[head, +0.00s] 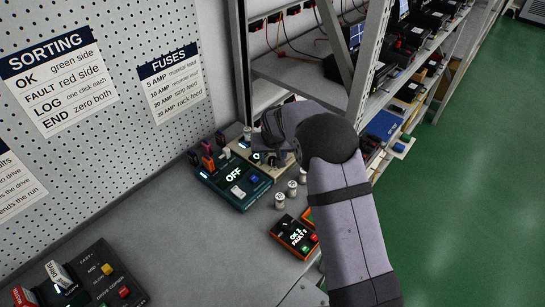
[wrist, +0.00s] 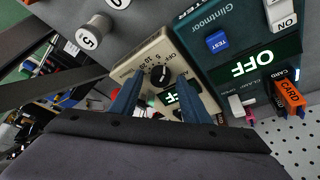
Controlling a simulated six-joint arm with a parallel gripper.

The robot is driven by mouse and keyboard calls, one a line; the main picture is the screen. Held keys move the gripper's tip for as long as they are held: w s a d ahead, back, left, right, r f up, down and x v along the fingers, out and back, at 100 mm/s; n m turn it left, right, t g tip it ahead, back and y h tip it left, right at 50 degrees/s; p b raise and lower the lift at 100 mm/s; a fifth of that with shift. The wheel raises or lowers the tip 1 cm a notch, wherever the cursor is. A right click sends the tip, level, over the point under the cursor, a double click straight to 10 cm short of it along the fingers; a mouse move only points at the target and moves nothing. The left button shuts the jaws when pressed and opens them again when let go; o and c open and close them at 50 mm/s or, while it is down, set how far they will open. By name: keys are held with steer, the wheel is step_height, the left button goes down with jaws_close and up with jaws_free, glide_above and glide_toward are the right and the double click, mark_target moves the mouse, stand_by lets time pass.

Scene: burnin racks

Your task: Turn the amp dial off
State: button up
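The amp dial is a round black knob (wrist: 160,76) with a white mark, on a beige box (wrist: 143,52) with printed numbers and OFF around it. A small display (wrist: 171,98) below the knob is partly hidden and shows letters ending in FF. My gripper (wrist: 160,84) is open, with its two blue fingers on either side of the knob; I cannot tell whether they touch it. In the head view the beige box (head: 242,152) is mostly hidden behind my gripper and wrist. Which marking the knob points to is unclear.
A dark teal unit (head: 238,190) with an OFF display and blue TEST button stands beside the box; it also shows in the wrist view (wrist: 237,48). Small cylindrical weights (head: 280,200) stand nearby. An orange-edged box (head: 294,236) sits nearer.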

steer(key=shift+r, duration=0.1)
steer(key=b+v, duration=0.2)
steer(key=v, duration=0.5)
steer(key=shift+s, duration=0.1)
stand_by(0.5)
steer(key=s+d+f+g, duration=0.1)
steer(key=s+d, duration=0.2)
steer(key=s, duration=0.8)
steer(key=s+d+f+g, duration=0.1)
steer(key=s+d+g, duration=0.1)
steer(key=s, duration=0.9)
steer(key=s+d+f+g, duration=0.1)
steer(key=s+d, duration=0.3)
steer(key=s, duration=0.7)
steer(key=shift+s+d+f, duration=0.2)
steer(key=shift+s+f, duration=0.15)
steer(key=shift+s, duration=0.05)
steer(key=shift+r, duration=0.1)
steer(key=shift+c, duration=0.4)
